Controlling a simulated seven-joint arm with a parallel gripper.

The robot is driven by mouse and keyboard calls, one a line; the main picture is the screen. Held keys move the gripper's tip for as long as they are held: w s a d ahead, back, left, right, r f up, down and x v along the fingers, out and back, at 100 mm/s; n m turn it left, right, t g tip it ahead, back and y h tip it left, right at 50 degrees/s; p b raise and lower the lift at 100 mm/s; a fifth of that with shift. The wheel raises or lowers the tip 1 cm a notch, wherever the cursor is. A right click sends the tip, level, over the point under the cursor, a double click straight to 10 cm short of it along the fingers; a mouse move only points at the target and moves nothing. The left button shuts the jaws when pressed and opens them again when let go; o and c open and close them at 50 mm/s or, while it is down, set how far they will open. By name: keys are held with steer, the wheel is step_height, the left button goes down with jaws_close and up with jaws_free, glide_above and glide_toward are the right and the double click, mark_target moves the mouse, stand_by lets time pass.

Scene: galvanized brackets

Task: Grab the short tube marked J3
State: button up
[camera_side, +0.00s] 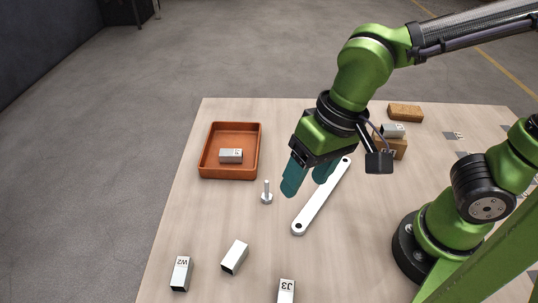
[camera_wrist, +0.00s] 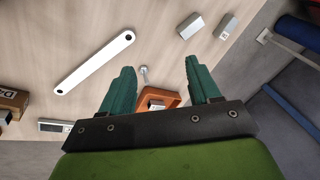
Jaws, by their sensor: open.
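The short square tube marked J3 (camera_side: 287,291) lies near the bottom edge of the side view, partly cut off by the frame. It is light grey with dark lettering. I cannot make it out in the wrist view. My gripper (camera_side: 307,184) is open and empty, above the table beside the long white bar, well behind the J3 tube. Its two teal fingers also show spread apart in the wrist view (camera_wrist: 160,68).
A W2 tube (camera_side: 181,273) and a tube without visible marking (camera_side: 234,257) lie left of J3. An orange tray (camera_side: 209,169) holds another tube (camera_side: 231,156). Brown blocks (camera_side: 406,112) sit at the back right.

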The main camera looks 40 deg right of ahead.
steer(key=s+a+f+m+g+h, duration=0.25)
steer(key=s+a+m, duration=0.2)
steer(key=a, duration=0.35)
steer(key=m, duration=0.4)
glide_above(286, 289)
steer(key=shift+t, duration=0.25)
steer(key=f, duration=1.1)
steer(key=shift+w+d+f, duration=0.1)
steer(key=shift+d, duration=0.25)
steer(key=shift+a+f, duration=0.2)
steer(key=shift+f, duration=1.15)
steer(key=shift+a+f, duration=0.15)
steer(key=shift+f, duration=1.2)
steer(key=shift+c, duration=0.4)
steer(key=shift+r, duration=0.1)
jaws_close()
